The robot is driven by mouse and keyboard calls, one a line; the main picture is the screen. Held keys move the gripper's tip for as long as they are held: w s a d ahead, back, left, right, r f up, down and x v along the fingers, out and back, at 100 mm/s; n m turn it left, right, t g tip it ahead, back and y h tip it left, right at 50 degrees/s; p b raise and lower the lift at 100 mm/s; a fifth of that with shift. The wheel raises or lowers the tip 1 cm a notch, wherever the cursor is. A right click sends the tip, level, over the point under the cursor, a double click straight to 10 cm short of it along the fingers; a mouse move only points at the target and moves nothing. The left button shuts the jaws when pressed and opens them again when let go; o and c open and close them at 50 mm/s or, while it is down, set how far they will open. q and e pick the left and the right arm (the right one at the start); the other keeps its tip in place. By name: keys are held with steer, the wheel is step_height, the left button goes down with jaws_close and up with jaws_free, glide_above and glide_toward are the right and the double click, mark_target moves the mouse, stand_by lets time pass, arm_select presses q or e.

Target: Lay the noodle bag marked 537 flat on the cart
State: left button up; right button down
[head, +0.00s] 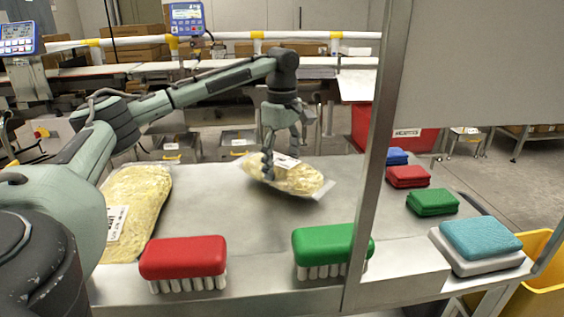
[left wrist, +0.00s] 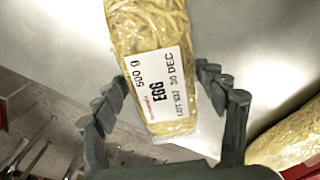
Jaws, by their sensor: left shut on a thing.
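My left gripper (head: 268,152) is shut on a clear bag of yellow noodles (head: 300,180) over the far middle of a steel surface (head: 215,215). The bag is tilted in the head view; I cannot tell if it touches the steel. In the left wrist view, the fingers of the left gripper (left wrist: 160,78) stand on both sides of this bag (left wrist: 145,25). Its white label reads EGG, 500 g, 30 DEC and a lot number that looks like 537. Another noodle bag (head: 142,188) lies at the left of the steel. My right gripper is not in view.
A red brush (head: 183,258) and a green brush (head: 325,244) stand along the near edge. A steel post (head: 378,160) rises at right. Beyond it are folded cloths (head: 432,201) and a teal sponge block (head: 480,238). The middle steel is clear.

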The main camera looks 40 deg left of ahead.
mark_target(282, 161)
arm_select(q)
steer(key=shift+f, duration=0.45)
steer(key=o, duration=1.8)
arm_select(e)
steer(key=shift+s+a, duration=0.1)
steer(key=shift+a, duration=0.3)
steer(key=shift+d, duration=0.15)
arm_select(q)
steer(key=shift+r, duration=0.35)
step_height(282, 161, up, 13)
steer(key=shift+f, duration=0.2)
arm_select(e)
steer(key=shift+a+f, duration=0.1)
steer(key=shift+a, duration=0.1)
